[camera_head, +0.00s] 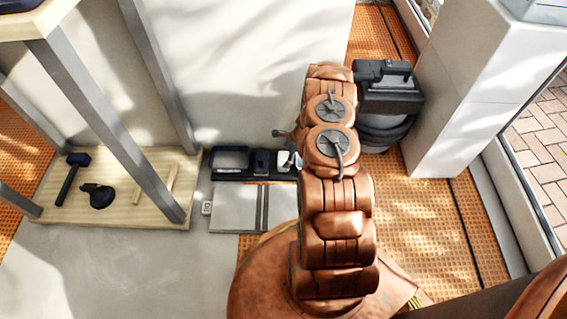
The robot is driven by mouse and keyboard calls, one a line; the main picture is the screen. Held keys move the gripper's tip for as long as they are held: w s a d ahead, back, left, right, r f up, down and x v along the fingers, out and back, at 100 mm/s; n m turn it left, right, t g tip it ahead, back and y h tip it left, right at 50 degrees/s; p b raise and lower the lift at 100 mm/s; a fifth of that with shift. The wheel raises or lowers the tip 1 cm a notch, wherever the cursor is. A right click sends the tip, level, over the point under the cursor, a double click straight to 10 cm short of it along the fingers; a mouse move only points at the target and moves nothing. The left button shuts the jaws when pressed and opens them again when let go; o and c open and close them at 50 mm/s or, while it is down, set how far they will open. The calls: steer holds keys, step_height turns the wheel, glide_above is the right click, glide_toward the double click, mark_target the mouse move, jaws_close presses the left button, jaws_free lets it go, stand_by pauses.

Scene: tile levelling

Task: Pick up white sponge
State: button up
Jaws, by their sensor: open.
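A small white block (283,162), which looks like the white sponge, sits at the right end of a low dark tray (228,176) on the floor. My copper-coloured arm stands in the middle of the view, just right of it. My gripper (287,146) shows only in part at the left edge of the arm, with small dark and pale finger parts close above and beside the white block. It is open, and nothing shows held in it. The rest of the gripper is hidden behind the arm, so contact with the block cannot be told.
Other dark tools share the tray. Grey tiles (234,206) lie in front. A wooden shelf (152,212) on grey posts holds a mallet (72,177) and a suction cup (99,196) at left. A black vacuum (390,92) and a white pillar (452,110) stand at right.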

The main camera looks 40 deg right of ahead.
mark_target(284, 158)
steer(key=b+x, duration=0.1)
steer(key=x, duration=0.2)
steer(key=shift+w+f, duration=0.1)
steer(key=shift+f, duration=0.2)
steer(key=shift+c, duration=0.2)
steer(key=c, duration=0.7)
steer(key=shift+o, duration=0.2)
steer(key=shift+r, duration=0.1)
